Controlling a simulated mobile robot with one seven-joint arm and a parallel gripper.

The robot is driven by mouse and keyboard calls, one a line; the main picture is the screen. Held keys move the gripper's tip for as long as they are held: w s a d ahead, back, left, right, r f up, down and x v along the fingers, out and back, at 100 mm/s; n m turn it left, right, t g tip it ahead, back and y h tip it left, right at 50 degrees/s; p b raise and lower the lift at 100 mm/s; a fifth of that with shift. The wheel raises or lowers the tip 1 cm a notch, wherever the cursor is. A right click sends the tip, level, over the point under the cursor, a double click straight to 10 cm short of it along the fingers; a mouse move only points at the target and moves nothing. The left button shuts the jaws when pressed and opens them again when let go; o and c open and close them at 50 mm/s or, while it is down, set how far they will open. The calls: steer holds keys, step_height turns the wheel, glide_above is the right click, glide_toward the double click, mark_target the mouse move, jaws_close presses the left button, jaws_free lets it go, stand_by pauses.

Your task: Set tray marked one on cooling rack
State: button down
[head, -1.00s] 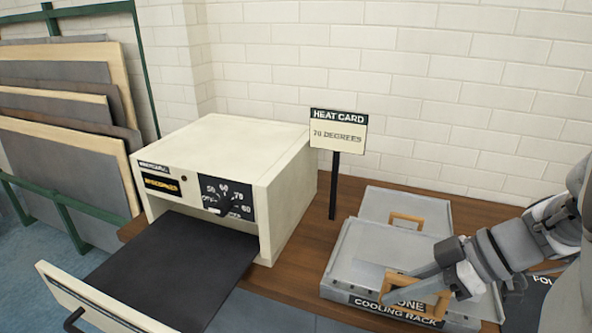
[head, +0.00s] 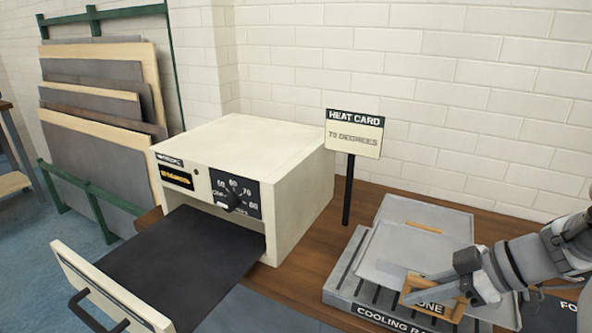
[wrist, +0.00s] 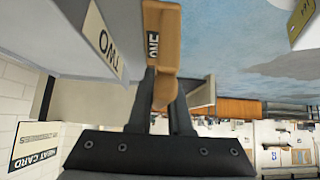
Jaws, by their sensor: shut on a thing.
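The tray marked ONE (head: 405,252) is a flat grey tray with a wooden front handle and a label reading ONE. It lies over the grey slotted cooling rack (head: 347,285), towards its back right, with dark slots showing at the left and front. I cannot tell whether it touches the rack. My gripper (head: 440,283) is shut on its wooden handle. In the wrist view the handle (wrist: 160,28) shows between my gripper's fingers (wrist: 165,80). My arm covers the tray's right side.
Another grey tray (head: 450,213) lies behind; a label reading TWO (wrist: 110,45) shows in the wrist view. A white heater (head: 250,150) stands left, its dark drawer (head: 165,250) pulled out. The heat card (head: 354,135) on its post reads 70 degrees. Boards lean in a green rack (head: 100,120).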

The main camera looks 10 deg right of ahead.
mark_target(404, 276)
steer(key=w+f, duration=0.1)
steer(key=w, duration=0.1)
steer(key=w+f, duration=0.1)
steer(key=w, duration=0.1)
steer(key=w+f, duration=0.2)
steer(key=shift+w+b, duration=0.35)
steer(key=shift+b, duration=0.05)
steer(key=shift+f+b, duration=0.4)
steer(key=shift+f, duration=1.5)
steer(key=c, duration=0.8)
jaws_free()
steer(key=shift+s+f, duration=0.1)
steer(key=shift+c, duration=0.2)
steer(key=p+v, duration=0.2)
steer(key=v, duration=1)
